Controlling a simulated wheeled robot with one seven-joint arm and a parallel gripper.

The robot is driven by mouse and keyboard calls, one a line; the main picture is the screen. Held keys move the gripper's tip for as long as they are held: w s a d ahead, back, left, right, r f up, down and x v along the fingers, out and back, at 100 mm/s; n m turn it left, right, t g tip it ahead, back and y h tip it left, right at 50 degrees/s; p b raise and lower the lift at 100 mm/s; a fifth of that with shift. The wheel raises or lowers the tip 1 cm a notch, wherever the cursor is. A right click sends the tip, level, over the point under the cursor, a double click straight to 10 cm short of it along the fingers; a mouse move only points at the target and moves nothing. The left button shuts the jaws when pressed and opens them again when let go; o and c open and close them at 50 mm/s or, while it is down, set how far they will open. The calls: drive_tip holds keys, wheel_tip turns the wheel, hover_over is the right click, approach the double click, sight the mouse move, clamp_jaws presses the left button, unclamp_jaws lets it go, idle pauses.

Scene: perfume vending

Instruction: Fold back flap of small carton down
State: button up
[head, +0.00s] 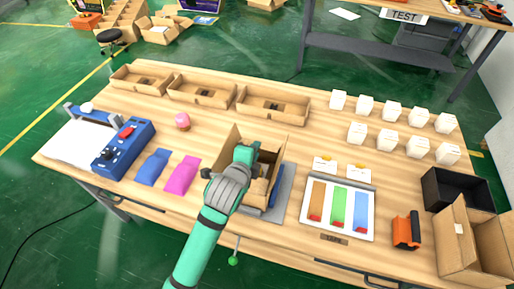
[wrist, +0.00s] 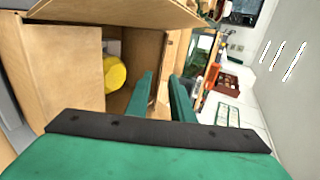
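The small carton (head: 262,182) is open and stands near the middle of the front of the table, with flaps (head: 225,142) raised. My gripper (head: 245,152) is over its open top and hides part of the carton and its flaps. In the wrist view the carton (wrist: 62,72) fills the left side, and one flap (wrist: 120,9) stretches across the top. A yellow round object (wrist: 115,73) shows inside. The two green fingers (wrist: 163,98) are apart at the carton's edge. I cannot tell whether they touch a flap.
A grey pad (head: 283,193) lies under the carton. A white tray (head: 337,228) with coloured strips is to the right. Three cardboard trays (head: 272,104) line the back. Blue (head: 152,167) and pink (head: 182,175) pouches lie left. Several white boxes (head: 392,111) stand at back right.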

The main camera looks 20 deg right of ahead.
drive_tip(key=v, duration=0.7)
